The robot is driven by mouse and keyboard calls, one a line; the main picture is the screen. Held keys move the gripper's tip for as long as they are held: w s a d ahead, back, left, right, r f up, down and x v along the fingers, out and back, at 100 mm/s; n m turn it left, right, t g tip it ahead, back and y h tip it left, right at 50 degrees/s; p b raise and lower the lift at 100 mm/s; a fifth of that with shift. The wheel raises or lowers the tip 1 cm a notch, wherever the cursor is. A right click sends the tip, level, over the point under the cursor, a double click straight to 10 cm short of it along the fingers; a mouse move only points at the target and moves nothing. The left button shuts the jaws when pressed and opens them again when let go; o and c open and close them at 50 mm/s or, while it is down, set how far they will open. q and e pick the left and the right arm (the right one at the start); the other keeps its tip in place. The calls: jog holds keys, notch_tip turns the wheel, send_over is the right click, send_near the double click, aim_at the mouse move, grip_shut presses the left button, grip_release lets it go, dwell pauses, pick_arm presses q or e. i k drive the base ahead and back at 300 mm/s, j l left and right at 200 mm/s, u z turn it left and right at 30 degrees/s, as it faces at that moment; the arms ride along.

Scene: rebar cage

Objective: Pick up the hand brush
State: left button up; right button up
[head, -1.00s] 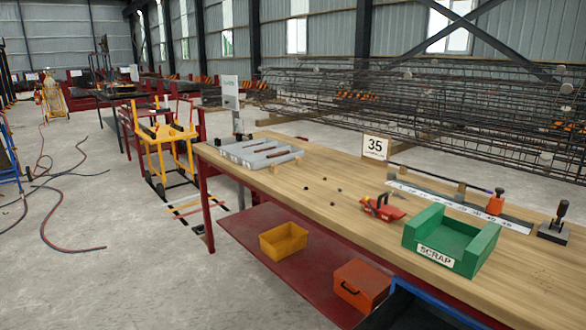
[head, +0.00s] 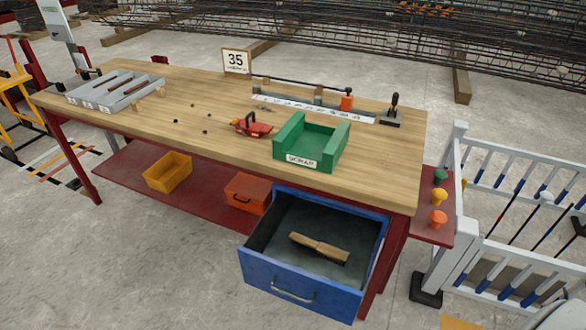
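The hand brush (head: 318,246) lies in the open blue drawer (head: 293,290) under the right end of the workbench in the head view. It has a light wooden back, with dark bristles partly showing beneath it. It lies on the dark drawer floor, clear of the drawer walls. Neither of my grippers shows in the head view.
The wooden bench top (head: 225,145) holds a green scrap tray (head: 310,143), a red tool (head: 251,125), a grey slotted tray (head: 115,90) and a black-handled stamp (head: 392,112). A white railing (head: 520,258) stands at right. The concrete floor before the drawer looks clear.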

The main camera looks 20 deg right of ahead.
aim_at(328, 251)
jog(key=z, duration=1)
jog(key=u, duration=0.15)
